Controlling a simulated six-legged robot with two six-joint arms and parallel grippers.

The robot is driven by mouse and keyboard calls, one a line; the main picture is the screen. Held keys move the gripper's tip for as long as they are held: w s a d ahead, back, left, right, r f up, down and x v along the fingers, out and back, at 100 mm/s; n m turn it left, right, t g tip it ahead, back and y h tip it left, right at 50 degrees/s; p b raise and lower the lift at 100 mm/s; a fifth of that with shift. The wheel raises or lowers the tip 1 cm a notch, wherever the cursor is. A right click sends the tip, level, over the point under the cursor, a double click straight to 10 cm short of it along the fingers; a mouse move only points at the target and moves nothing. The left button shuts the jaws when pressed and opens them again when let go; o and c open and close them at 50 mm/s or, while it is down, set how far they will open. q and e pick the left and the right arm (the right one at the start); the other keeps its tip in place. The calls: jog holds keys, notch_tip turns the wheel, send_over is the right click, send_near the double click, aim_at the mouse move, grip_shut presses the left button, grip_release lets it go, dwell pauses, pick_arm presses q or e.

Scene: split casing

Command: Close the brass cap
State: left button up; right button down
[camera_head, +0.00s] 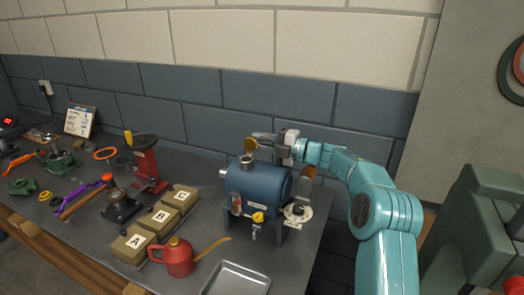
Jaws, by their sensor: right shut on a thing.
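The brass cap (251,143) shows above the top of a blue tank-like casing (258,184), over its filler neck (247,160). It looks tilted up rather than flat on the neck. My right gripper (264,138) reaches in from the right above the casing. It is shut on the brass cap, with its fingers at the cap's edge. The exact contact is too small to see clearly. My left gripper does not show in this view.
Boxes marked A (134,242), B (161,217) and C (180,198) stand left of the casing. A red oil can (177,258) and metal tray (237,279) are in front. A red press (146,160) stands behind left. Tools crowd the far left.

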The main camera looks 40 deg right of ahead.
jog(key=a+n+b, duration=0.1)
jog(key=n+b, duration=0.3)
jog(key=s+a+n+b, duration=0.1)
jog(key=n+b, duration=0.3)
jog(key=a+n+b, duration=0.1)
jog(key=n+b, duration=0.2)
jog(key=b, duration=0.1)
jog(key=shift+s+a+n, duration=0.25)
jog(key=shift+s+n, duration=0.15)
jog(key=n+b, duration=0.2)
jog(key=a+n+b, duration=0.1)
jog(key=n, duration=0.1)
jog(key=shift+s+f+b, duration=0.2)
jog(key=shift+s+b, duration=0.05)
jog(key=shift+b, duration=0.15)
jog(key=shift+s+a+f+n+b, duration=0.1)
jog(key=shift+a+n+b, duration=0.1)
jog(key=shift+n+b, duration=0.65)
jog(key=shift+n, duration=0.35)
jog(key=c, duration=1)
grip_release()
